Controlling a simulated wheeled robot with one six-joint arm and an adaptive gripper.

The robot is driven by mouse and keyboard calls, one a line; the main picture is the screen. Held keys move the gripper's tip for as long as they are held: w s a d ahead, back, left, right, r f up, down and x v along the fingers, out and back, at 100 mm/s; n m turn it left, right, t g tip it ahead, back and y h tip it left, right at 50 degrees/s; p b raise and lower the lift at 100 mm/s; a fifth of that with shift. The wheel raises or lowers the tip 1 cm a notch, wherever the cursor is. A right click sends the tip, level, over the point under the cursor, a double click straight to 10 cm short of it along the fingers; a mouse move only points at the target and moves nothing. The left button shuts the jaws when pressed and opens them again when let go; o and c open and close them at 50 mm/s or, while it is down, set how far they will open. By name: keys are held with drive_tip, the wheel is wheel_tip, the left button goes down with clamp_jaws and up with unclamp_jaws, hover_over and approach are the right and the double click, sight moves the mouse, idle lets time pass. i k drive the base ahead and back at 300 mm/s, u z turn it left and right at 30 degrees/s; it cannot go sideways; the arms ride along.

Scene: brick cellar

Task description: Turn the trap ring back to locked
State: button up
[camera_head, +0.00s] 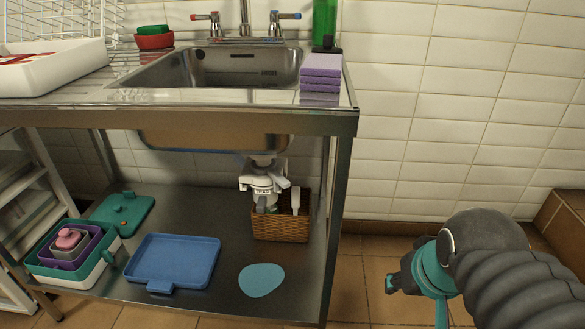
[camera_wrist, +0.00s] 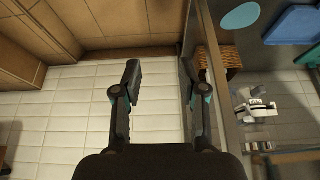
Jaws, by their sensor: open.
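The white sink trap (camera_head: 262,187) with its ring hangs under the basin, above the lower shelf. It has wing-like lugs and dark lettering that I can only partly read. The trap also shows in the wrist view (camera_wrist: 257,108) at the right, beyond the table leg. I cannot tell whether the ring is turned to locked. My gripper (camera_head: 391,284) is outside the sink table, to its right and low over the floor. In the wrist view my gripper (camera_wrist: 166,75) has its two fingers apart with nothing between them.
The table's front right leg (camera_head: 335,215) stands between my gripper and the trap. A wicker basket (camera_head: 280,228) with white items sits beside the trap. A blue tray (camera_head: 172,262), a light-blue mat (camera_head: 262,280) and nested boxes (camera_head: 72,255) occupy the shelf.

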sight(279, 180)
drive_tip(key=k, duration=1.25)
drive_tip(key=z, duration=0.25)
drive_tip(key=i, duration=0.5)
drive_tip(key=z, duration=0.25)
